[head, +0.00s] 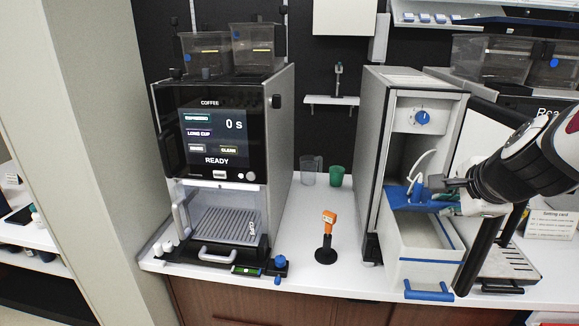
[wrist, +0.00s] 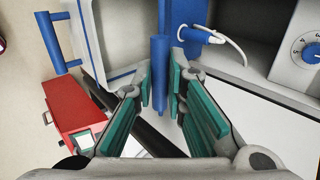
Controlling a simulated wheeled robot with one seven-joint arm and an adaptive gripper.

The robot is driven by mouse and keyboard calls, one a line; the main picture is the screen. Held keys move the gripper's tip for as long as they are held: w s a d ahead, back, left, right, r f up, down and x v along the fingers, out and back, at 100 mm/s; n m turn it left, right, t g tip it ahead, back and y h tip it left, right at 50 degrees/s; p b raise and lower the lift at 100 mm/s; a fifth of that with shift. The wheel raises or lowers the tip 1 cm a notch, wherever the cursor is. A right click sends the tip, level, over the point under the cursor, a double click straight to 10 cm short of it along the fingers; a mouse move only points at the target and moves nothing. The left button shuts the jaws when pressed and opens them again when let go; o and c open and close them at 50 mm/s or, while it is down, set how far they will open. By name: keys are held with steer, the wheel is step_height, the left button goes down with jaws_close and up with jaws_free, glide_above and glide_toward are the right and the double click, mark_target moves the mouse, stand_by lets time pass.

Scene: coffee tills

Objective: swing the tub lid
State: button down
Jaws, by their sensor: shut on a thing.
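The white tub (head: 408,270) is drawn out of the milk cooler unit, with a blue handle (head: 428,292) on its front. The blue lid (head: 410,198) covers the back part of the tub's top, and a white hose stands up from it. The front of the tub is open. My gripper (head: 440,190) is at the right end of the lid. In the wrist view my gripper (wrist: 160,95) is shut on a blue bar (wrist: 158,70) of the lid, between its teal pads. The lid body (wrist: 184,14) and the tub rim (wrist: 88,40) show beyond.
The cooler (head: 375,130) with its blue dial (head: 422,117) stands behind the tub, and its open door is beside my arm. A coffee machine (head: 225,130) is at left. A red box (wrist: 72,108) shows below left.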

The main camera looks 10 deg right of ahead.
steer(key=shift+s+a+f+b, duration=0.15)
steer(key=shift+s+f+b, duration=0.4)
steer(key=shift+f, duration=0.25)
steer(key=shift+s+a+f+b, duration=0.15)
steer(key=shift+s+f+b, duration=0.35)
steer(key=shift+f, duration=0.3)
steer(key=c, duration=1.5)
jaws_free()
steer(key=shift+c, duration=0.2)
steer(key=shift+r, duration=0.1)
